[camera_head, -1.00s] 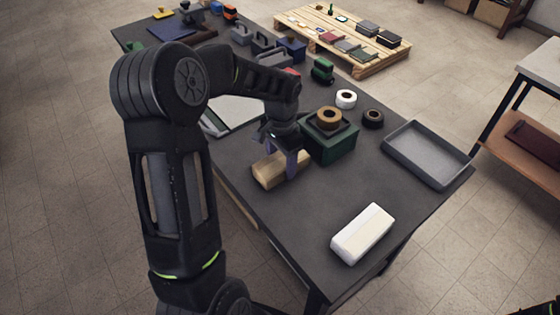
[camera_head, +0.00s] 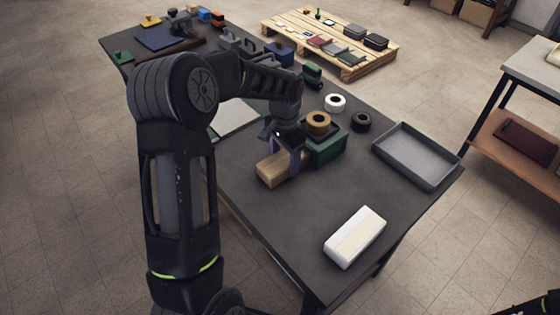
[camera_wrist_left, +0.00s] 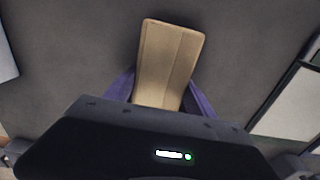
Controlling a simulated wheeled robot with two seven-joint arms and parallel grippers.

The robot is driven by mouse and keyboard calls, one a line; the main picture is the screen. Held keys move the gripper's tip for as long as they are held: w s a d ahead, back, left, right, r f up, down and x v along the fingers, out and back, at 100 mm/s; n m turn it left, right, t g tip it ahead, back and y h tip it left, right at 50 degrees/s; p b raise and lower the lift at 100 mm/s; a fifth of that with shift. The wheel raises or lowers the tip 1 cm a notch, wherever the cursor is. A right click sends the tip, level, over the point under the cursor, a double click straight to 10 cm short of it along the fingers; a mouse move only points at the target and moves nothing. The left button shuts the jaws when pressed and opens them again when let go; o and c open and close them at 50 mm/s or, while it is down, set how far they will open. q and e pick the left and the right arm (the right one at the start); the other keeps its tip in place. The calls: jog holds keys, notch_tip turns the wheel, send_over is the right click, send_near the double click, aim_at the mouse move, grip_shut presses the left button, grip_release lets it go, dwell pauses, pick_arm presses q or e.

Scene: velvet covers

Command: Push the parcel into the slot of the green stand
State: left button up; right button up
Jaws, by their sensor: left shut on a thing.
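The parcel is a tan box (camera_head: 271,171) lying low over the dark table, left of the green stand. My left gripper (camera_head: 287,158) is shut on it, with its purple fingers on both sides. In the left wrist view the parcel (camera_wrist_left: 168,60) sticks out straight between the fingers. The green stand (camera_head: 326,149) is a dark green block with a tan tape roll (camera_head: 318,121) on top. The parcel's far end is close to the stand's left side. The gripper hides the slot and that end, so I cannot tell whether it is inside.
A white box (camera_head: 355,237) lies near the table's front corner. A grey tray (camera_head: 418,155) is at the right edge. White (camera_head: 335,102) and black (camera_head: 361,122) tape rolls stand behind the green stand. The table (camera_head: 275,222) in front of the parcel is clear.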

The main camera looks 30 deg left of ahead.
aim_at(286, 158)
pick_arm(q)
jog(key=shift+w+d, duration=0.1)
jog(key=shift+w, duration=0.2)
jog(key=o, duration=1.8)
notch_tip(286, 158, up, 8)
jog(key=shift+f+b, duration=0.1)
jog(key=shift+b, duration=0.25)
jog(key=shift+s, duration=0.15)
